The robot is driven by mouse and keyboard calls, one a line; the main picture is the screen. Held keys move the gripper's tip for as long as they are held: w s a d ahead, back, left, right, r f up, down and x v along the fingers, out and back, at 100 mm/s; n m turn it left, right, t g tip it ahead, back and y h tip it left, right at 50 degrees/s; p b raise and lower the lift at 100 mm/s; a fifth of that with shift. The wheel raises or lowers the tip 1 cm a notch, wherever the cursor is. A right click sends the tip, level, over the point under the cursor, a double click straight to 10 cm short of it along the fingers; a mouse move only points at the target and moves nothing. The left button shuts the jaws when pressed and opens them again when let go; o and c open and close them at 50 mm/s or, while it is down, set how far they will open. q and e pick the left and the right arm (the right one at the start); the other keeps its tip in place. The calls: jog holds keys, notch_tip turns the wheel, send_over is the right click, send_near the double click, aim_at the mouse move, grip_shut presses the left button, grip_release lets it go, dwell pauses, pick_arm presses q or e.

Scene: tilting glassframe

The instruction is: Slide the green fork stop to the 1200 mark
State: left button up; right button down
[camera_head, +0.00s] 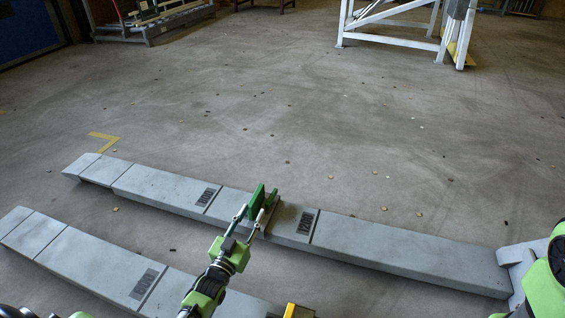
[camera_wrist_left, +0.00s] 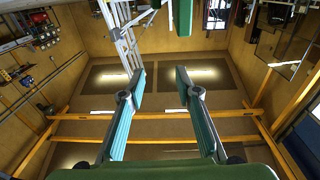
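The green fork stop (camera_head: 258,201) sits on the far grey fork (camera_head: 400,252), between two dark marks. The 1200 mark (camera_head: 306,222) is to its right, and the other mark (camera_head: 207,197), apparently 1000, is to its left. My left gripper (camera_head: 254,214) is at the stop's near side, with its fingers spread and pointing towards it. In the left wrist view the fingers (camera_wrist_left: 158,80) are apart with nothing between them, and a green piece, apparently the stop (camera_wrist_left: 183,16), shows beyond the tips. Whether a finger touches the stop, I cannot tell. My right gripper is out of view.
A second grey fork (camera_head: 85,259) runs parallel in front, with its own dark mark (camera_head: 146,284). A yellow piece (camera_head: 293,311) stands at the bottom edge. The concrete floor beyond the far fork is open, and a white frame (camera_head: 395,38) stands at the back.

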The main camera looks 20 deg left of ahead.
pick_arm(q)
jog(key=s+d+r+t+h+p, duration=0.1)
jog(key=d+r, duration=0.3)
jog(key=r, duration=0.4)
jog(key=s+d+r+m+t+h+p, duration=0.1)
jog(key=s+d+r+t+h+p, duration=0.1)
jog(key=r, duration=0.7)
jog(key=s+d+r+m+t+h+p, duration=0.1)
jog(key=d+r+p, duration=0.2)
jog(key=d+r, duration=0.3)
notch_tip(320, 180, up, 3)
jog(key=shift+s+r+p, duration=0.1)
jog(key=shift+s+p, duration=0.2)
jog(key=n+g+y+b, duration=0.2)
jog(key=g+y+b, duration=0.3)
jog(key=b, duration=0.7)
send_near(256, 195)
jog(key=w+b, duration=0.2)
jog(key=w, duration=0.1)
jog(key=w+b, duration=0.2)
jog(key=w+a+f+b, duration=0.1)
jog(key=w+b, duration=0.1)
jog(key=w, duration=0.1)
jog(key=shift+w, duration=0.35)
jog(key=shift+w+r+b, duration=0.15)
jog(key=shift+w+b, duration=0.2)
jog(key=shift+w, duration=0.4)
